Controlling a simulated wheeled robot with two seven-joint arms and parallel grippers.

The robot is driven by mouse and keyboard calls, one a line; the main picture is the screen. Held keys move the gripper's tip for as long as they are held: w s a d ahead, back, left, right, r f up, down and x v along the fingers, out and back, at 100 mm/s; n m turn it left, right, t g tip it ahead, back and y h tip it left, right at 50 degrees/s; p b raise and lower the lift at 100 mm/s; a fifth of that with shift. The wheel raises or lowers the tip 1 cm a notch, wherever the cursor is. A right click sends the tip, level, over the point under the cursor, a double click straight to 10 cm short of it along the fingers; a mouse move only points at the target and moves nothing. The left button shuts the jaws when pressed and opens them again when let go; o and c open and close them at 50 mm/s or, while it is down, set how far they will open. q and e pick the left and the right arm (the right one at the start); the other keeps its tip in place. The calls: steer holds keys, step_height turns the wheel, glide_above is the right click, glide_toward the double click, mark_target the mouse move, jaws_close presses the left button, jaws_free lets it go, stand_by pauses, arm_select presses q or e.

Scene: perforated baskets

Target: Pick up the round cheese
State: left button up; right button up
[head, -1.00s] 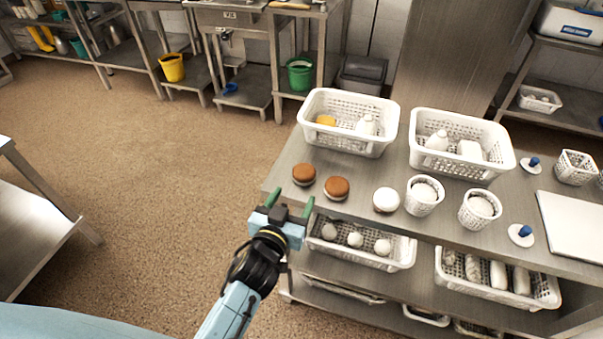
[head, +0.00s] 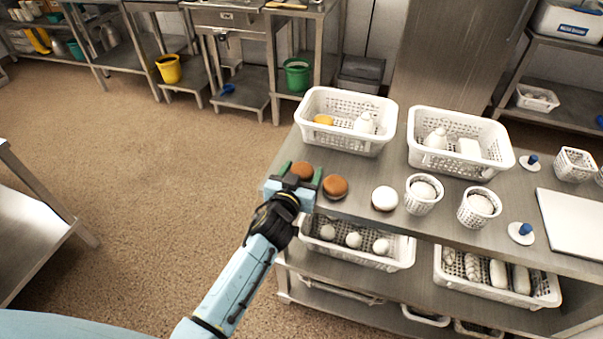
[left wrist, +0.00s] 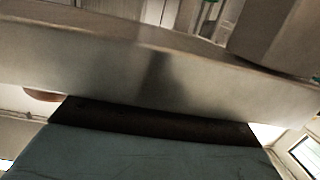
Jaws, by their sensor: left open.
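Two round cheeses with brown tops and pale sides sit on the steel table near its left front corner: the left one (head: 302,169) and the right one (head: 335,186). A round white cheese (head: 384,198) sits to their right. My left gripper (head: 300,174) is open, with its green fingers on either side of the left brown cheese in the head view. I cannot tell whether they touch it, and the gripper hides its lower part. The left wrist view shows mostly the steel table's edge (left wrist: 160,65), with a brown rounded bit at the left. My right gripper is not in view.
Two white perforated baskets (head: 347,143) (head: 460,167) stand at the back of the table. Small perforated cups (head: 420,205) (head: 473,219) holding white rounds stand right of the cheeses. A basket (head: 376,263) is on the shelf below. A white board (head: 572,224) lies at the right.

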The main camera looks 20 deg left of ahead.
arm_select(q)
steer(key=shift+r, duration=0.1)
steer(key=c, duration=0.8)
